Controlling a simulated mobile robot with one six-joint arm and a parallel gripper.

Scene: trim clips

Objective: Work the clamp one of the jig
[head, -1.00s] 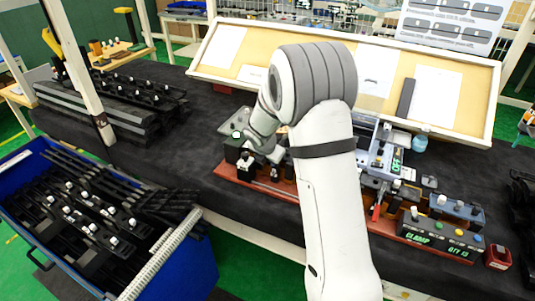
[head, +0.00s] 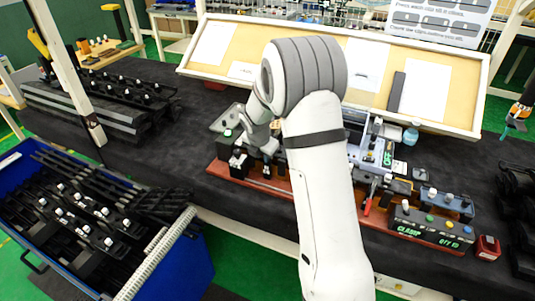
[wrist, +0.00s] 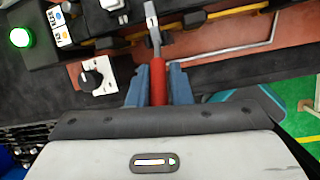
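In the wrist view, my gripper (wrist: 158,88) has its two blue fingers on either side of a red clamp handle (wrist: 158,82), close against it with no clear gap. A grey metal bar (wrist: 153,28) runs on from the handle toward the jig. In the head view, the jig (head: 283,187) is a long red-brown base with black blocks along the bench. My arm hides its middle, and my fingers are hidden there. A second red handle (head: 367,206) stands on the jig right of my arm.
A blue bin (head: 190,262) of black trim parts stands at the front left. A lit green button (wrist: 20,37) is at the wrist view's upper left. A black box marked CLAMP (head: 432,226) and a small red box (head: 487,248) sit at the right. A tilted board (head: 240,40) stands behind.

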